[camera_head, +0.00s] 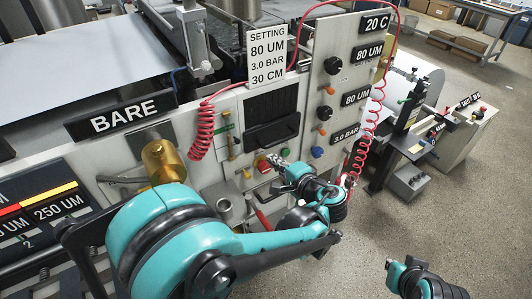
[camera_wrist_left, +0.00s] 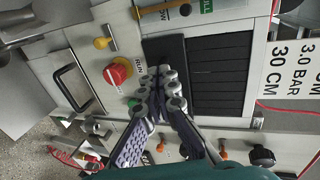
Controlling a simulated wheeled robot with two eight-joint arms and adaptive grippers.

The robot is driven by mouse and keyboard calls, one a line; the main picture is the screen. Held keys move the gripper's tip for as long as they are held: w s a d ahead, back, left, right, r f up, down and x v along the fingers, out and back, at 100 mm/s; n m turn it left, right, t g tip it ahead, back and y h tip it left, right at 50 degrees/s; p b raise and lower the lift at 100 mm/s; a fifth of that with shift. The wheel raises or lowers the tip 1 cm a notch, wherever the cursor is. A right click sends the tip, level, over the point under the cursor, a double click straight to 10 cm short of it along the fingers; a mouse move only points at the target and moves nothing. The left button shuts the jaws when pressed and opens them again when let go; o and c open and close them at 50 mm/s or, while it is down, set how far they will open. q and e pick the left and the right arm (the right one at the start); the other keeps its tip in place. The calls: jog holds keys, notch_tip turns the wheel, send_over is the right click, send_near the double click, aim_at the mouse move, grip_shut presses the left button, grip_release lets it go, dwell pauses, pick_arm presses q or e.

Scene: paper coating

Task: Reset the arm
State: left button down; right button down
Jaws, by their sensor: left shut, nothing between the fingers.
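My left gripper (camera_head: 276,163) is in front of the machine's control panel in the head view, on a teal arm from the lower left. In the left wrist view its fingertips (camera_wrist_left: 158,92) are together, with nothing between them. They overlap the lower left edge of a black slatted panel (camera_wrist_left: 222,75), close to the red knob (camera_wrist_left: 117,72) and a green button. I cannot tell from these views whether they touch the panel. A teal and black part of my right arm (camera_head: 420,281) shows at the bottom right edge; its fingers are not clear.
The panel carries several knobs, a brass cylinder (camera_head: 161,163) and a BARE sign (camera_head: 121,117). A smaller machine (camera_head: 411,130) stands right. Floor (camera_head: 465,215) at right is clear.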

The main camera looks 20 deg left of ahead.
pick_arm(q)
jog(key=s+a+f+h, duration=0.1)
jog(key=s, duration=0.2)
jog(key=s+a+f+n+g+h, duration=0.1)
jog(key=s+h, duration=0.1)
jog(key=s+a+n+g+h, duration=0.1)
jog(key=s+h, duration=0.1)
jog(key=s, duration=0.1)
jog(key=shift+s+a+f, duration=0.2)
jog(key=shift+s+f, duration=0.15)
jog(key=shift+f, duration=0.05)
jog(key=s+d+f+n+h, duration=0.1)
jog(key=s+d+n+h, duration=0.3)
jog(key=s, duration=0.5)
jog(key=shift+s+f+n+h, duration=0.25)
jog(key=shift+n+h, duration=0.55)
jog(key=shift+h, duration=0.5)
